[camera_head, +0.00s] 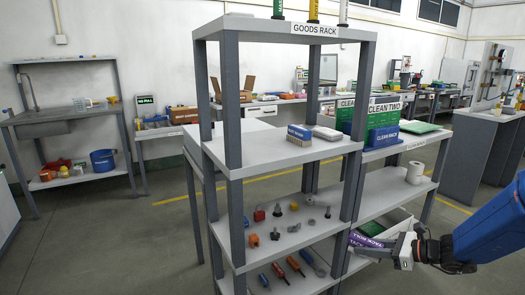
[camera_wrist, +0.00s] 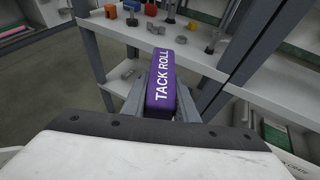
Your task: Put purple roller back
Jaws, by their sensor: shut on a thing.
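The purple roller (camera_wrist: 161,85), lettered "TACK ROLL", is held between the two fingers of my gripper (camera_wrist: 162,95) in the wrist view. In the head view its purple end (camera_head: 364,241) shows at the left of my gripper (camera_head: 378,247), at the lower right of the rack. My gripper is shut on it. The goods rack (camera_head: 290,153) stands beyond it, with its shelves partly hidden by posts.
The rack's middle shelf (camera_head: 255,219) bears several small red, orange and grey parts. The lower shelf holds several tools, including a red-handled one (camera_head: 296,265). A crate with green contents (camera_head: 391,222) stands behind my gripper. A white roll (camera_head: 415,172) stands on the neighbouring shelf. Posts are close by.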

